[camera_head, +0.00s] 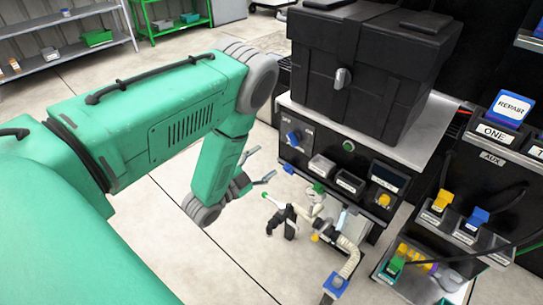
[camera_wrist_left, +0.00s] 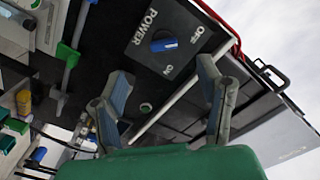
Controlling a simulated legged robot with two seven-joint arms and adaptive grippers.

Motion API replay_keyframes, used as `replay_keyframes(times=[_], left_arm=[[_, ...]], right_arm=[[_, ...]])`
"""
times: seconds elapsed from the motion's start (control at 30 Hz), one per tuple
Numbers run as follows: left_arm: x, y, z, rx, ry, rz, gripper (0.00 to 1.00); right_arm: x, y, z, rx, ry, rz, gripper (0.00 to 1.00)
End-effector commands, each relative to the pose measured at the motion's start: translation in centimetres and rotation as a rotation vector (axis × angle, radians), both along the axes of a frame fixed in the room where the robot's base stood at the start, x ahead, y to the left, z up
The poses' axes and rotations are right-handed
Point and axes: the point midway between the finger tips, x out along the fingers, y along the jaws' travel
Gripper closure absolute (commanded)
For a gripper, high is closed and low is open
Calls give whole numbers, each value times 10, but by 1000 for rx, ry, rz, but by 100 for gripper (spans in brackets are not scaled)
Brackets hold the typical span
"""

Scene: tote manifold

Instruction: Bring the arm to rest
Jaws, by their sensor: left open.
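My left arm (camera_head: 165,115) comes in from the left in the head view, and its forearm bends down at the elbow. My left gripper (camera_head: 262,164) is open and empty, with its two fingers apart. It is beside the front of the black control unit, left of the panel. In the left wrist view the two fingers (camera_wrist_left: 163,78) stand wide apart, with the power panel and its blue knob (camera_wrist_left: 164,41) behind them. Nothing is between the fingers. My right gripper does not show in either view.
A black tote (camera_head: 372,65) sits on top of the unit, whose front carries a blue knob (camera_head: 294,137) and several buttons. Hoses and fittings (camera_head: 348,258) stand below. Labelled modules (camera_head: 497,135) are at right. Grey shelves (camera_head: 70,50) stand at the back left.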

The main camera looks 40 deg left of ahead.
Motion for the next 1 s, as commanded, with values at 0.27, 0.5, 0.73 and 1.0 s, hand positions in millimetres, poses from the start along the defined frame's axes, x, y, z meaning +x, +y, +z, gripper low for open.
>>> replay_keyframes(times=[0.27, 0.5, 0.73, 1.0], left_arm=[[-3, 0, 0, 0, 1, 1, 40], [-2, 0, 0, 0, 0, 0, 40], [-9, -8, -16, -56, 118, 29, 40], [-108, -59, -92, -357, 807, 254, 40]], right_arm=[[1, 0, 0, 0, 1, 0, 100], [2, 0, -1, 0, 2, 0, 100], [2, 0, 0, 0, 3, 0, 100], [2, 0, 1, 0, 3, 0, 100]])
